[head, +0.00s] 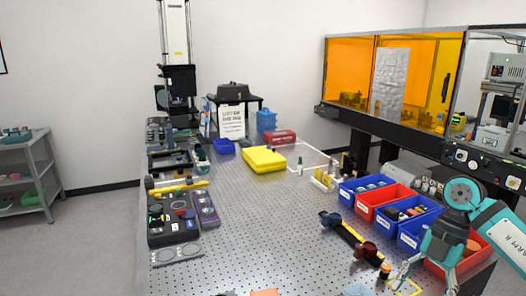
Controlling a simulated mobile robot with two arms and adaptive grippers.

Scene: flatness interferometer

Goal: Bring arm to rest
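My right arm, marked "ARM R" (502,236), comes in at the right edge of the head view. Its teal wrist and gripper (436,274) point down in front of the blue and red bins. The fingers are small and overlap the bins, so I cannot tell whether they are open or shut, or whether they hold anything. My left arm and gripper are not recognisable in this view.
A perforated optical table (250,225) fills the middle, with wide bare room at centre. Labelled blue and red bins (379,203) line its right side. A yellow case (264,160) lies farther back. A control box (173,222) stands at left. An orange-windowed enclosure (349,66) rises behind.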

